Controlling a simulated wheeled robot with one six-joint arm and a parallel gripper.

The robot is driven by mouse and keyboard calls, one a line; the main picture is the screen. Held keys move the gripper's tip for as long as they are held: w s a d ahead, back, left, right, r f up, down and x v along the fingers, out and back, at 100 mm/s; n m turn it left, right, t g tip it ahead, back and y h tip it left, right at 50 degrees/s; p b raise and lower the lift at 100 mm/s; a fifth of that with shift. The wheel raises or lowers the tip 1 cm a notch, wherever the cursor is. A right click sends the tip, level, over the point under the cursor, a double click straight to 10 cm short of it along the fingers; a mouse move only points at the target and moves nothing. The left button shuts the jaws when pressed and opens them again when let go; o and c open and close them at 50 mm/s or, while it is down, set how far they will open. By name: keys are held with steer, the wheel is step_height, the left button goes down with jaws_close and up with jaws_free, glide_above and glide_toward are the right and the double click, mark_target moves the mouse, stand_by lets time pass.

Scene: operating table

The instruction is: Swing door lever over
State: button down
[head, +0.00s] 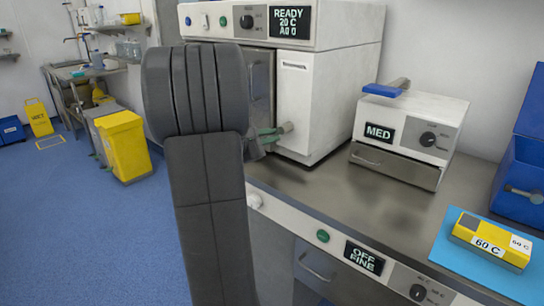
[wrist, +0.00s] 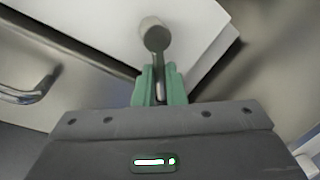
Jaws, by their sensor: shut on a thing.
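The door lever (wrist: 155,36) is a grey metal handle with a rounded end. In the wrist view it runs down between the green fingers of my gripper (wrist: 160,88), which is shut on it. The display reads READY 20 C.
A smaller white unit marked MED (head: 410,120) with a blue-handled lever stands to the right on the steel counter (head: 350,200). A yellow box marked 60 C (head: 490,240) lies on a blue mat (head: 455,262) at the right. Blue floor (head: 90,240) is open at the left.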

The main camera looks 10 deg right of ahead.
steer(key=m+b, duration=0.2)
steer(key=b, duration=0.2)
steer(key=shift+w+a, duration=0.15)
steer(key=r+m+b, duration=0.1)
steer(key=b, duration=0.1)
steer(key=r+m+y+b, duration=0.1)
steer(key=m+b, duration=0.1)
steer(key=shift+w+a+t+b, duration=0.1)
steer(key=shift+t+b, duration=0.25)
steer(key=shift+t, duration=0.05)
steer(key=c, duration=1.5)
jaws_free()
steer(key=p+v, duration=0.1)
steer(key=v, duration=1.2)
steer(key=shift+s+a+p, duration=0.25)
steer(key=shift+s+p, duration=0.05)
steer(key=shift+p, duration=0.05)
